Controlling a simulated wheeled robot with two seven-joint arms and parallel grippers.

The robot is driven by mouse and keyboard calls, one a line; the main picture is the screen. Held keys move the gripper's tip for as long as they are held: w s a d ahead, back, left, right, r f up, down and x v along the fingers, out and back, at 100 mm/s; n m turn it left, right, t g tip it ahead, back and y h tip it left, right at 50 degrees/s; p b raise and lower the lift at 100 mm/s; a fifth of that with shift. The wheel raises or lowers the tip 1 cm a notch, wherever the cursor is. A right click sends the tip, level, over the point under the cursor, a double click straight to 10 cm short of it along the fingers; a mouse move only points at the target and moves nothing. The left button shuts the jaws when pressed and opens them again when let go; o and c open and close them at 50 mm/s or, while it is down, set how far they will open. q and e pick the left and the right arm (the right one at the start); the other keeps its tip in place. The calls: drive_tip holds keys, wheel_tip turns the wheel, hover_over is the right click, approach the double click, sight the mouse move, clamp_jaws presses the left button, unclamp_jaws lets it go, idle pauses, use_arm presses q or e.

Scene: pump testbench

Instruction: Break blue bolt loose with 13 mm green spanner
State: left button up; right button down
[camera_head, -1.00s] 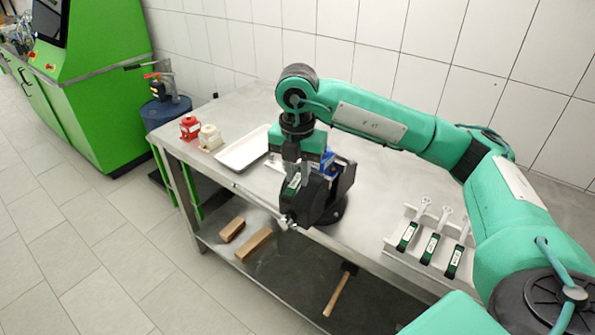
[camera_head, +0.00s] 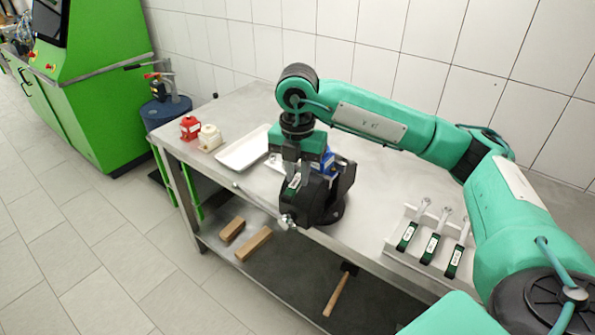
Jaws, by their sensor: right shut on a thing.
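My right gripper (camera_head: 295,172) points down over the left side of the black vise (camera_head: 325,205) on the bench. It is shut on a spanner with a green-and-black labelled handle (camera_head: 293,183). The label is too small to read, and I cannot tell where the spanner's jaw sits. A blue part (camera_head: 328,163) shows just behind and right of the gripper, at the top of the vise. The blue bolt itself cannot be made out; the gripper and vise may hide it. My left gripper is not in view.
Several similar green-handled spanners (camera_head: 430,248) lie in a light rack at the bench's right front. Wooden blocks (camera_head: 253,244) and a hammer (camera_head: 338,292) lie on the lower shelf.

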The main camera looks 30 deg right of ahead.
idle(0.4)
drive_tip(key=shift+s+d+f+b, duration=0.1)
drive_tip(key=shift+s+d+b, duration=0.15)
drive_tip(key=shift+b, duration=0.05)
drive_tip(key=shift+s+d+n+b, duration=0.5)
drive_tip(key=shift+s+n, duration=0.2)
drive_tip(key=shift+n, duration=0.3)
drive_tip(key=shift+d, duration=0.1)
drive_tip(key=shift+s+d+n+b, duration=0.75)
drive_tip(key=shift+d+n, duration=0.25)
